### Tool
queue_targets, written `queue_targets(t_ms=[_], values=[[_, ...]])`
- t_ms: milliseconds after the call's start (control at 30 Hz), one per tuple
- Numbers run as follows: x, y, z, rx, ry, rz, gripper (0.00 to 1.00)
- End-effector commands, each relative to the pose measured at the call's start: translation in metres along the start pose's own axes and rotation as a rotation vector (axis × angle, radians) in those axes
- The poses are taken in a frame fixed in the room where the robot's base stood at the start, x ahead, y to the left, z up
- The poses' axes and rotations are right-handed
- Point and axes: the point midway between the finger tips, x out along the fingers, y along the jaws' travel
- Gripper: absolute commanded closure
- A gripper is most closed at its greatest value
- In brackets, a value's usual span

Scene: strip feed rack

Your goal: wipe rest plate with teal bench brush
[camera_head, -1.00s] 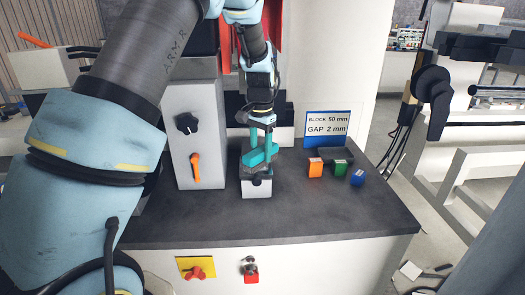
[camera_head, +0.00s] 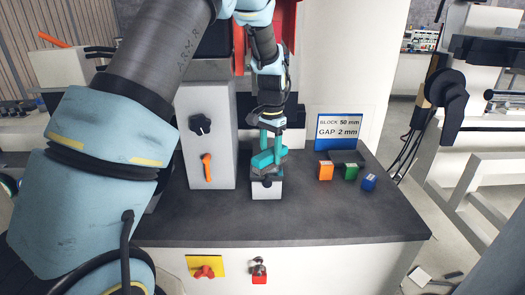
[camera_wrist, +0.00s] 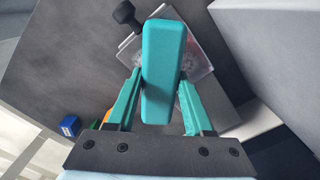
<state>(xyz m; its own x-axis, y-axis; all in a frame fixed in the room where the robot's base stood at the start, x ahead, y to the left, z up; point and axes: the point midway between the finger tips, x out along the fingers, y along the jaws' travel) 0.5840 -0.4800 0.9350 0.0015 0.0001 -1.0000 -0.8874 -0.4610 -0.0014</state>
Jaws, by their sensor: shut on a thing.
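My gripper (camera_head: 270,149) points down and is shut on the teal bench brush (camera_head: 265,159). In the wrist view the brush (camera_wrist: 163,72) shows as a long teal block between the two teal fingers. The brush is over the rest plate, a grey metal plate (camera_wrist: 197,58) on a small white block (camera_head: 267,190) with a black knob (camera_wrist: 124,12). The brush hides much of the plate, and I cannot tell for sure whether its underside touches it.
A grey-white housing (camera_head: 205,140) with a black knob and an orange lever stands just left. Orange (camera_head: 325,170), green (camera_head: 350,171) and blue (camera_head: 369,182) blocks stand right, before a sign (camera_head: 339,128). The dark front bench top (camera_head: 290,222) is clear.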

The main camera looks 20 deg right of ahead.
Motion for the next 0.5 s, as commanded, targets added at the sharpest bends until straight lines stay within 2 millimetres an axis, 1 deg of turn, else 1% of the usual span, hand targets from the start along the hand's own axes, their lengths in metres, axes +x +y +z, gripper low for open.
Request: queue_targets(t_ms=[33,267,367,500], values=[[0.0031,0.0057,-0.0012,0.004,-0.006,0.006,0.93],[0.0003,0.0114,-0.0073,0.005,-0.005,0.006,0.93],[0.0008,0.0099,-0.0065,0.003,-0.004,0.006,0.93],[-0.0006,0.0019,0.0,0.0,-0.003,0.004,0.93]])
